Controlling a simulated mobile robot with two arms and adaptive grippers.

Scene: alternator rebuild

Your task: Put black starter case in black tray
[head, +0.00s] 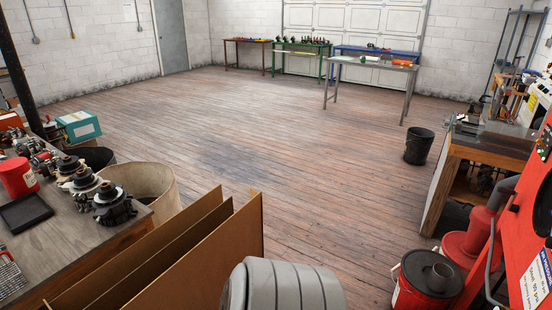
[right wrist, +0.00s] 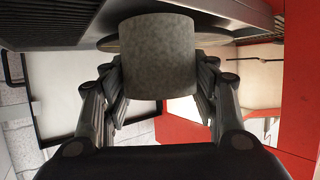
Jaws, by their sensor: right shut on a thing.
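In the right wrist view, my right gripper (right wrist: 160,90) is shut around a dark grey, mottled cylinder (right wrist: 158,48), one finger on each side. I cannot tell for certain whether this is the black starter case. The black tray (head: 25,212) lies flat and looks empty on the wooden table at the left of the head view. I cannot make out my right gripper in the head view. My left gripper is not in view.
Several alternator-like parts (head: 113,204) stand right of the tray, with a red container (head: 17,177) behind it. Brown upright panels (head: 190,262) and a beige bin (head: 143,185) stand beside the table. A red machine (head: 530,215) is at right. The middle floor is clear.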

